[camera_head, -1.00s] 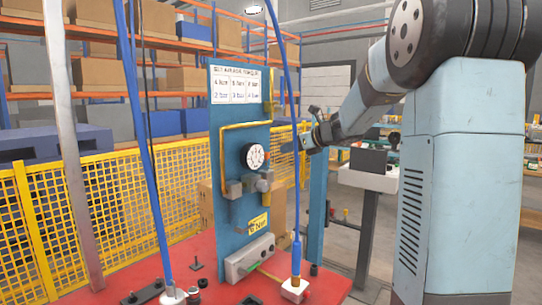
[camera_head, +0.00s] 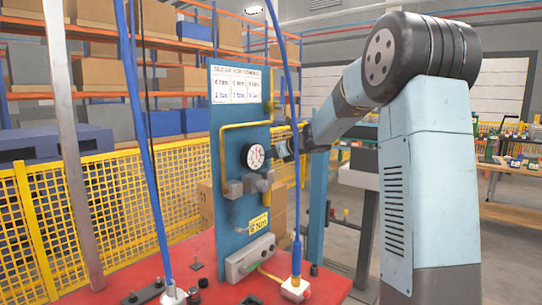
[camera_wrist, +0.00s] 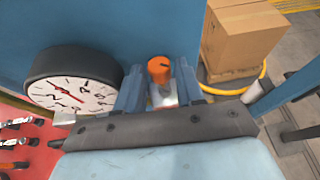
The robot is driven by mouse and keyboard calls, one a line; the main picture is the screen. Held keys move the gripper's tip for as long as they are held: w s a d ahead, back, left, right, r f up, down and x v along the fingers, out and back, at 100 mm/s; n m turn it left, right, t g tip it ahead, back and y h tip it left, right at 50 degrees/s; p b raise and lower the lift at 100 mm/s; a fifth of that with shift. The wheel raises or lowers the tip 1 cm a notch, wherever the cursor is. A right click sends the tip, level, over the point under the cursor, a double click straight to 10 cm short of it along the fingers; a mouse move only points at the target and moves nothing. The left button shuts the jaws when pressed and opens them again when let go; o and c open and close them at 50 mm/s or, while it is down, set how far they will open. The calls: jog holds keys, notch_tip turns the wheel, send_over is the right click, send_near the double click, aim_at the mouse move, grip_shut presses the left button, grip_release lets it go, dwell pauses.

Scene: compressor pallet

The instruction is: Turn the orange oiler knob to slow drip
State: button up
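The orange oiler knob (camera_wrist: 160,68) shows in the wrist view, with a dark mark on its top and a pale body below it. The fingers of my gripper (camera_wrist: 161,82) stand apart on either side of the knob and pale body, and I see no firm hold. In the head view, my gripper (camera_head: 284,149) is just right of the round white gauge (camera_head: 255,157) on the blue panel (camera_head: 232,125). I cannot make out the knob in the head view. The gauge also lies left of my fingers in the wrist view (camera_wrist: 78,92).
A yellow pipe (camera_head: 222,155) runs up the panel beside the gauge, with grey fittings below. A blue hose (camera_head: 297,200) hangs in front of the panel's right edge. A red pallet surface (camera_head: 215,290) lies below. A cardboard box (camera_wrist: 240,42) stands behind the panel.

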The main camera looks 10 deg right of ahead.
jog(key=shift+c, duration=0.3)
grip_shut()
jog(key=shift+n+y, duration=0.3)
jog(key=shift+y, duration=0.1)
jog(key=shift+w+d+n+g+y, duration=0.15)
jog(key=shift+n+g+y, duration=0.5)
jog(key=shift+n+g, duration=0.3)
jog(key=shift+w+d+n+g+y, duration=0.15)
jog(key=shift+n+g+y, duration=0.55)
jog(key=shift+n+g, duration=0.2)
jog(key=shift+w+d+n+g+y, duration=0.15)
jog(key=shift+n+g+y, duration=0.5)
jog(key=shift+n+g, duration=0.25)
jog(key=shift+o, duration=0.3)
grip_release()
